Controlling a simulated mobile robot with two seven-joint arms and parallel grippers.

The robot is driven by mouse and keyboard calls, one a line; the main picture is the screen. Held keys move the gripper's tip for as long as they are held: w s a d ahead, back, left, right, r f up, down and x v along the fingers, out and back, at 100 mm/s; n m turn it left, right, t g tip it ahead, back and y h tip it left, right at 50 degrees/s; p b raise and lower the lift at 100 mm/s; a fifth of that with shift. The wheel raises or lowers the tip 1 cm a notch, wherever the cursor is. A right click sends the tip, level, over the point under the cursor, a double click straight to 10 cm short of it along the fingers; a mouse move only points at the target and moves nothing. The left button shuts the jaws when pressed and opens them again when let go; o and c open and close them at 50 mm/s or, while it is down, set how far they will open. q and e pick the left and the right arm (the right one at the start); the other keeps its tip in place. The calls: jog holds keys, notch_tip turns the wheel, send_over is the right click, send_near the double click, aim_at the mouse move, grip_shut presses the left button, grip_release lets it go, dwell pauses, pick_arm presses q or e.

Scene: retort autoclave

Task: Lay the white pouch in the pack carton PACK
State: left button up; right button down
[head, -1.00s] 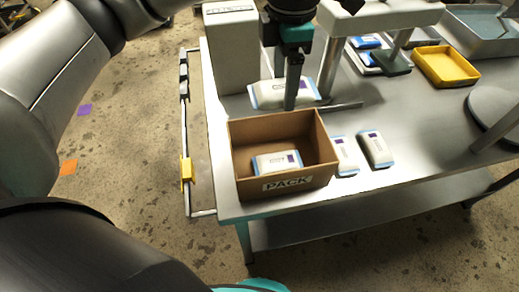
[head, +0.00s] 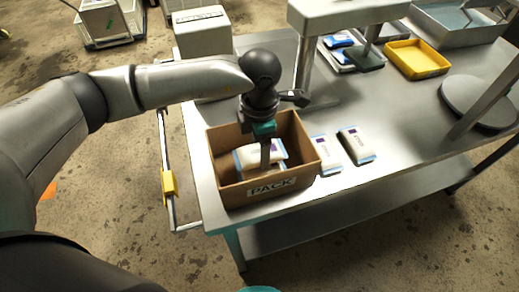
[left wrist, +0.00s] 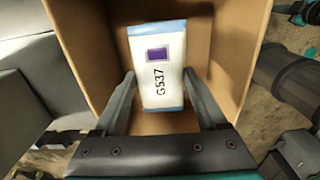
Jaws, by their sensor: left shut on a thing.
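The pack carton PACK (head: 272,190) is an open brown box with a white label on its front wall, on the steel table. My left gripper (head: 265,160) points down into the carton. It is shut on a white pouch (head: 248,155) with blue ends, held inside the carton walls. In the left wrist view the pouch (left wrist: 158,95) shows a purple square and the marking G537, between the two fingers (left wrist: 158,75), with carton walls around it. The pouch lying in the carton earlier is mostly hidden under the held one. My right gripper is not in view.
Two white pouches (head: 355,145) (head: 324,153) lie on the table (head: 400,140) right of the carton. A yellow tray (head: 417,60) stands at the back right. A pale box-shaped unit (head: 202,35) stands behind the carton, and a post with a base stands nearby.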

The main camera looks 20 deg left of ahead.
pick_arm(q)
jog(key=shift+f, duration=0.55)
jog(key=shift+f+b, duration=0.3)
jog(key=shift+b, duration=0.05)
jog(key=o, duration=1.4)
jog(key=shift+c, duration=0.2)
jog(key=shift+r, duration=0.15)
notch_tip(320, 180, up, 12)
jog(key=p, duration=0.1)
jog(key=shift+r, duration=0.2)
